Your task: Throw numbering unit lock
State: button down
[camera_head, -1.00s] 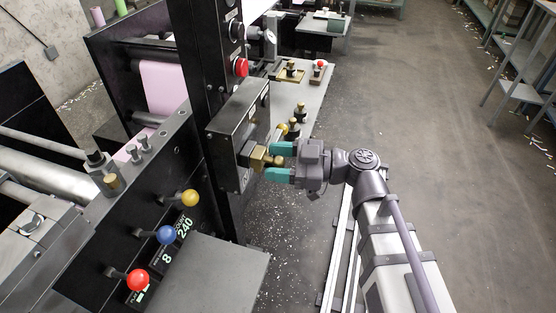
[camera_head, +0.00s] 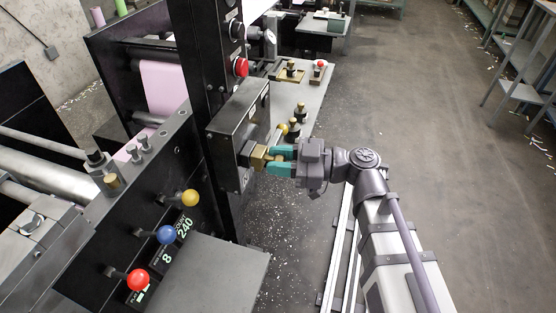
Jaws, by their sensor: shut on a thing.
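A black box-shaped unit (camera_head: 238,128) is fixed to the dark upright of the machine. A brass lock piece (camera_head: 259,156) sticks out from its right face. My gripper (camera_head: 277,161) has teal fingers and reaches the brass piece from the right. The fingers are shut on the brass piece's outer end, which is mostly hidden between them. Whether the lock is thrown cannot be told from this view.
A yellow ball knob (camera_head: 283,129) sits just behind my gripper. Red (camera_head: 138,280), blue (camera_head: 166,235) and yellow (camera_head: 190,198) knobs stand on the front panel. A grey plate (camera_head: 215,275) juts out below. The floor to the right is open.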

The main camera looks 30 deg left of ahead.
jog(key=w, duration=0.2)
jog(key=w+a, duration=0.1)
jog(key=w, duration=0.2)
jog(key=shift+a, duration=0.15)
jog(key=c, duration=0.9)
grip_release()
jog(key=shift+o, duration=0.2)
jog(key=v, duration=1.1)
